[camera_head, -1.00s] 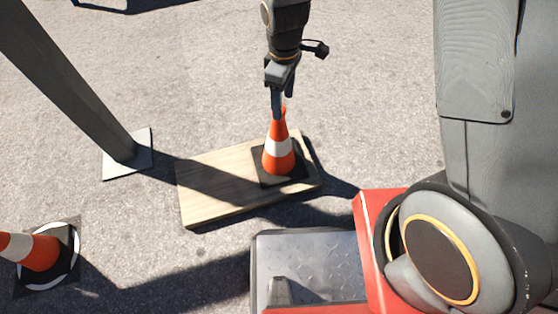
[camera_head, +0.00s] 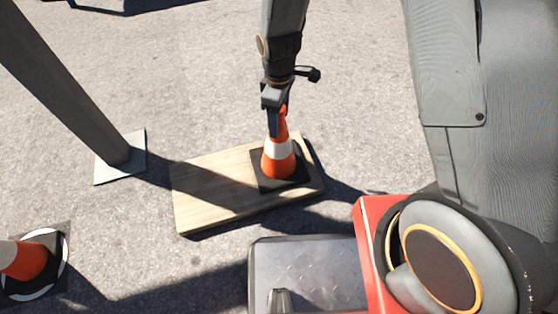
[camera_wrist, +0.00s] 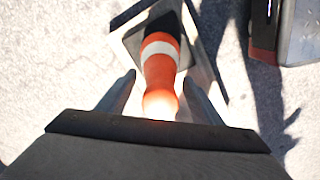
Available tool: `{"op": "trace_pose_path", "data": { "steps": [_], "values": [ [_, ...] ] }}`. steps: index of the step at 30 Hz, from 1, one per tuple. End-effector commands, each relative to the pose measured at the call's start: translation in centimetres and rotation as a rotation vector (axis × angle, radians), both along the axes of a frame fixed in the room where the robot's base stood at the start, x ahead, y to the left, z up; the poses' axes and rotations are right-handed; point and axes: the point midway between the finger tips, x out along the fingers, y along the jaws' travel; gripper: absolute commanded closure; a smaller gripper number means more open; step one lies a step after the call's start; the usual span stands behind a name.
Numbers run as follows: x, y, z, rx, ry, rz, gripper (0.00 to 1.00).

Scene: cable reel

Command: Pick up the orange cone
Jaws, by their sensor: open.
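An orange cone (camera_head: 278,163) with a white band and a dark square base stands upright on a light wooden board (camera_head: 205,190). My gripper (camera_head: 274,128) points down at the cone's upper part, its fingers overlapping the tip in the head view. In the wrist view the cone (camera_wrist: 160,75) lies between the two open fingers (camera_wrist: 159,95), with a gap visible on each side. A second orange cone (camera_head: 22,262) stands at the lower left on a white ring, partly cut off by the picture edge.
A grey slanted post (camera_head: 85,105) rises from a square plate (camera_head: 121,168) left of the board. My red and grey base is at the lower right. The pavement behind the board is open.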

Motion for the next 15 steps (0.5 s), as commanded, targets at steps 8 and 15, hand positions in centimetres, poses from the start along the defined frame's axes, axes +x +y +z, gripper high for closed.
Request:
{"op": "trace_pose_path", "data": {
  "steps": [8, 15],
  "values": [
    [-0.02, 0.01, 0.11, 0.0, 0.0, 0.0, 0.6],
    [-0.01, -0.01, 0.11, 0.0, 0.0, 0.0, 1.0]
  ]
}}
